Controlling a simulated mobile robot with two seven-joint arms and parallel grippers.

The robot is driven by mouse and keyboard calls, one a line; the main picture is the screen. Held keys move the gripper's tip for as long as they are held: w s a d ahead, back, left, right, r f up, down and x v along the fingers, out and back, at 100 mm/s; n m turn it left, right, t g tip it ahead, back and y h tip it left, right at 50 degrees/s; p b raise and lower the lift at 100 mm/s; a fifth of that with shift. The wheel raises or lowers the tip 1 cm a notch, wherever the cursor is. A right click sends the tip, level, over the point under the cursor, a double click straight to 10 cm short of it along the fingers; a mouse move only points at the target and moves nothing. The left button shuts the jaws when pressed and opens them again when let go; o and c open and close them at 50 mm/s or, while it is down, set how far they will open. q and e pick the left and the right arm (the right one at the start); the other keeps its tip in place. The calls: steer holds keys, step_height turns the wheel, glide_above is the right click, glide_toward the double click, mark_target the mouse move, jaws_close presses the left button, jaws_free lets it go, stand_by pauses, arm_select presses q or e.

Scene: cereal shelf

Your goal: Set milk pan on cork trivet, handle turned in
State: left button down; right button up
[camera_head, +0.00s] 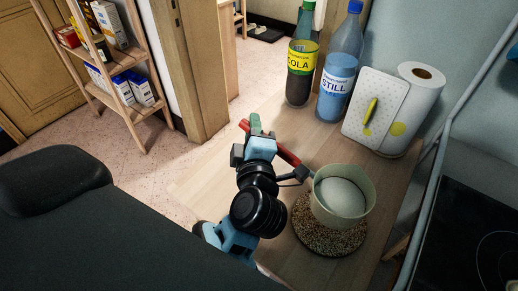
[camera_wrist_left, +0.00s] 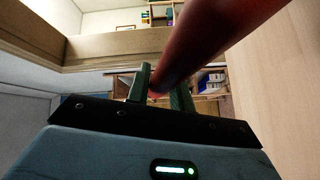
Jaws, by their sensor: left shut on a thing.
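The milk pan (camera_head: 358,207) is pale cream-green and upright, with a whitish inside. It is over the round speckled brown cork trivet (camera_head: 318,240), whose near and left parts show; I cannot tell if its base touches. My right gripper is out of view.
A cola bottle (camera_head: 300,62), a STILL water bottle (camera_head: 338,80), a dotted white board (camera_head: 375,105) and a paper towel roll (camera_head: 412,100) stand behind the pan. A dark hob (camera_head: 475,240) lies to the right past a rail. The wooden counter (camera_head: 215,180) is bare left of my gripper.

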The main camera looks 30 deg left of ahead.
arm_select(q)
steer(key=shift+f, duration=0.35)
steer(key=shift+f+b, duration=0.6)
steer(key=shift+f, duration=1.75)
steer(key=c, duration=1.2)
jaws_free()
steer(key=shift+f, duration=0.15)
steer(key=shift+c, duration=0.2)
